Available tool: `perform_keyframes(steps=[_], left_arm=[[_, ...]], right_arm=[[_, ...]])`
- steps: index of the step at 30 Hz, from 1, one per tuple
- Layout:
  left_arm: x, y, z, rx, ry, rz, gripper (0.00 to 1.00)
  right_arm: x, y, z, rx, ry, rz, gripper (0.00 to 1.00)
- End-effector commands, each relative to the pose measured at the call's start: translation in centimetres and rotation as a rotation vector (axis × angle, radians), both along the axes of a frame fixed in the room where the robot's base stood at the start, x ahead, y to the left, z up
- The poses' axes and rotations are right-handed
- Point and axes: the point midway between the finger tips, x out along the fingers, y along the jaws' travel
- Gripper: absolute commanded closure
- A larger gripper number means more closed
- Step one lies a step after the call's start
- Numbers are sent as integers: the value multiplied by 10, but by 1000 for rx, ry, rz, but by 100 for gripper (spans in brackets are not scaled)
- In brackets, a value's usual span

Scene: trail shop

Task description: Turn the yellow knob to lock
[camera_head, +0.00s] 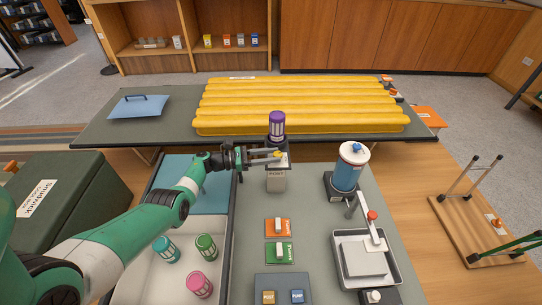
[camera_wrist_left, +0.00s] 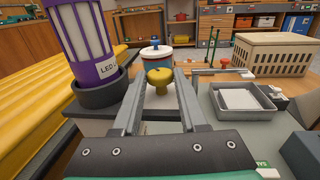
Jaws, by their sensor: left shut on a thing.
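The yellow knob (camera_wrist_left: 159,77) sits between the fingers of my left gripper (camera_wrist_left: 160,95) in the left wrist view. In the head view the knob (camera_head: 277,154) is a small yellow spot at the tips of my left gripper (camera_head: 272,155), on the front of the grey post (camera_head: 277,180). The gripper is shut on the knob. A purple lantern (camera_head: 277,124) stands upright in a dark round holder on top of the post; it also shows large at the left of the left wrist view (camera_wrist_left: 85,40). The knob's exact turn angle is hard to tell. My right gripper is not in view.
A blue canister (camera_head: 348,172) stands right of the post, with a grey tray (camera_head: 392,262) and a red-knobbed lever (camera_head: 372,215) in front. Orange (camera_head: 278,230) and green (camera_head: 280,254) switch plates lie nearer. A white bin (camera_head: 140,285) holds teal, green and pink lanterns. A yellow pad (camera_head: 300,105) lies behind.

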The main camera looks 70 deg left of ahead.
Motion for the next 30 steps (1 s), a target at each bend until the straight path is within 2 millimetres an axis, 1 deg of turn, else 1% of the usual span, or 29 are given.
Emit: perform_keyframes(steps=[1,10,11,12,15,22,25,28,30], left_arm=[[0,0,-2,-3,5,1,100],[0,0,-1,-4,2,1,100],[0,0,-1,-3,2,1,53],[0,0,-1,-3,2,1,46],[0,0,-1,-3,1,0,30],[0,0,0,-2,-1,0,30],[-3,1,1,-1,-2,1,30],[-15,5,2,-2,-1,3,30],[-29,9,3,-2,0,5,30]], right_arm=[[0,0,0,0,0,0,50],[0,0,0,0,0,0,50],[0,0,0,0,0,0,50],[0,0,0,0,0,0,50],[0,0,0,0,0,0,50],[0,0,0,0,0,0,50],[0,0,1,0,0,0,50],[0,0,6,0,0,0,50],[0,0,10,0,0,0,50]])
